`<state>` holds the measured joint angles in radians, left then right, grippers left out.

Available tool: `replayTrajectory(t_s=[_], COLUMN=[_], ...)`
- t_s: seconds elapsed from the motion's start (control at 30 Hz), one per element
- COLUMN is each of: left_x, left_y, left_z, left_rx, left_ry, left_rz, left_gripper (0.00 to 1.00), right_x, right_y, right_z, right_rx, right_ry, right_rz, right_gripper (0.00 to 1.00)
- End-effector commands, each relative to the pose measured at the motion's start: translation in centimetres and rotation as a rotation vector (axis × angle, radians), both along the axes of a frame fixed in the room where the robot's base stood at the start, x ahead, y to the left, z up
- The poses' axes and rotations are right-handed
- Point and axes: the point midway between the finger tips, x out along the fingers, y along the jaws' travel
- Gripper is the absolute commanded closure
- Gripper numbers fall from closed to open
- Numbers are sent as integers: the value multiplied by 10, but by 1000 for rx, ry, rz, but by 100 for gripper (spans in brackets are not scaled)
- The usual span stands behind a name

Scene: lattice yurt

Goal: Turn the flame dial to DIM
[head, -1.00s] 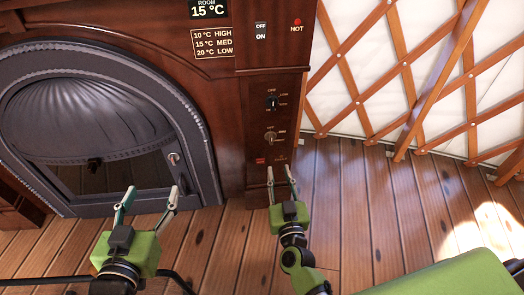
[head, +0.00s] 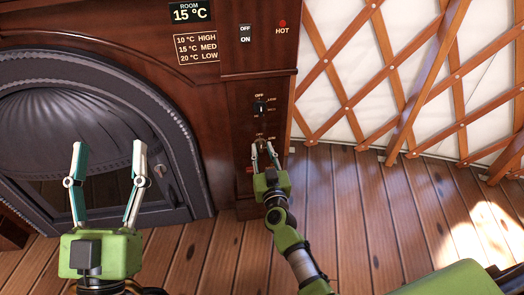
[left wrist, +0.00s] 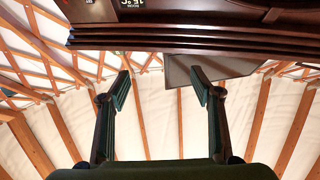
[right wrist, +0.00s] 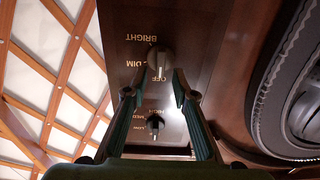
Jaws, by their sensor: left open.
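In the head view the fingers largely hide the knob. My left gripper (head: 108,148) is open and empty before the stove.
A second black dial (head: 260,108) sits above the flame dial, with OFF, LOW, MED and HIGH labels. Above it are an OFF/ON switch (head: 245,34) and a red HOT light (head: 282,22). The arched stove door (head: 170,95) is at left, the lattice wall (head: 400,70) at right.

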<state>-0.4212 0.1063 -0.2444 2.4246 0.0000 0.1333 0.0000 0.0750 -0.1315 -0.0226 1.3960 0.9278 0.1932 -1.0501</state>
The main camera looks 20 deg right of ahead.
Motion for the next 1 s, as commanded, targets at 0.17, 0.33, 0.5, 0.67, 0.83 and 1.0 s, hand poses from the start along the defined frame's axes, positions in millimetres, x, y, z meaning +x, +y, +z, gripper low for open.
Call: replayTrajectory(t_s=[0.17, 0.33, 0.5, 0.67, 0.83, 1.0], left_x=[-9, -13, -13, -13, -13, -11], left_y=[1, 1, 1, 1, 1, 1], left_z=[13, 18, 18, 18, 17, 17], left_rx=[-22, -28, -28, -28, -28, -26], left_ry=[-76, -99, -99, -98, -98, -89], left_rz=[-4, -5, -5, -5, -5, -5], left_gripper=[41, 41, 41, 41, 41, 41], right_x=[10, 13, 13, 13, 13, 12], right_y=[-1, -2, -2, -2, -2, -2], right_z=[0, 0, 0, 0, 0, 0], right_rx=[1, 0, 0, 0, 1, 18], right_ry=[0, 1, 1, 1, 0, -2], right_rz=[0, 0, 0, 0, 0, 0], right_gripper=[75, 75, 75, 100, 100, 100])
